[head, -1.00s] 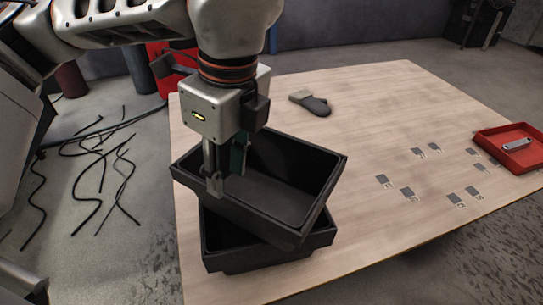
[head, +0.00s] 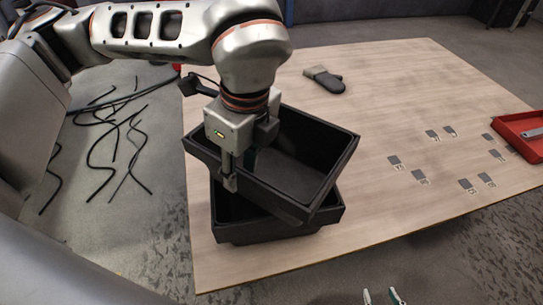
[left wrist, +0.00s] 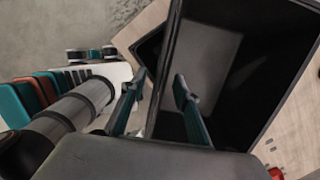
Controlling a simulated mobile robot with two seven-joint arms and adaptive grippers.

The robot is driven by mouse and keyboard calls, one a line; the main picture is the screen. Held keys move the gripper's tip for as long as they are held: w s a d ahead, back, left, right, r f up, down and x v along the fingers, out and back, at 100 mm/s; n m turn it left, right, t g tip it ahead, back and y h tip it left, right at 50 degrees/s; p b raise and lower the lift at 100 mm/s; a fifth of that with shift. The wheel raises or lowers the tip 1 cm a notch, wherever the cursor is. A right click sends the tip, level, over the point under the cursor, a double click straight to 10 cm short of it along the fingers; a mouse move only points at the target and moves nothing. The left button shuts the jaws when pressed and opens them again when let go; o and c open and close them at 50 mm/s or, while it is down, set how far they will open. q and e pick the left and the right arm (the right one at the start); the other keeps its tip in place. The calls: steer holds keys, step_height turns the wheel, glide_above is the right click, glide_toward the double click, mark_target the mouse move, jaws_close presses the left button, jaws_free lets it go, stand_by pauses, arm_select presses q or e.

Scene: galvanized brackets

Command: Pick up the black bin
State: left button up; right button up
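Two black bins are stacked near the table's left front corner. The upper black bin (head: 292,170) sits turned crosswise on the lower black bin (head: 245,226) and looks empty. My left gripper (head: 232,184) is at the upper bin's near left wall. In the left wrist view the upper bin (left wrist: 212,60) has its wall rim passing between my open left gripper's fingers (left wrist: 161,85), one finger inside and one outside, with gaps beside the wall. The lower bin is partly hidden under the upper one. My right gripper (head: 383,297) shows only fingertips, apart and empty, at the bottom edge.
The wooden table (head: 350,130) has clear room in its middle. A dark grey mitt (head: 326,80) lies behind the bins. Several small labelled grey squares lie to the right, near a red tray (head: 515,125) holding a metal bracket. Black cables (head: 105,150) lie on the floor at left.

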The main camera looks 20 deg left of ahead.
arm_select(q)
jaws_close()
steer(key=shift+r, duration=0.1)
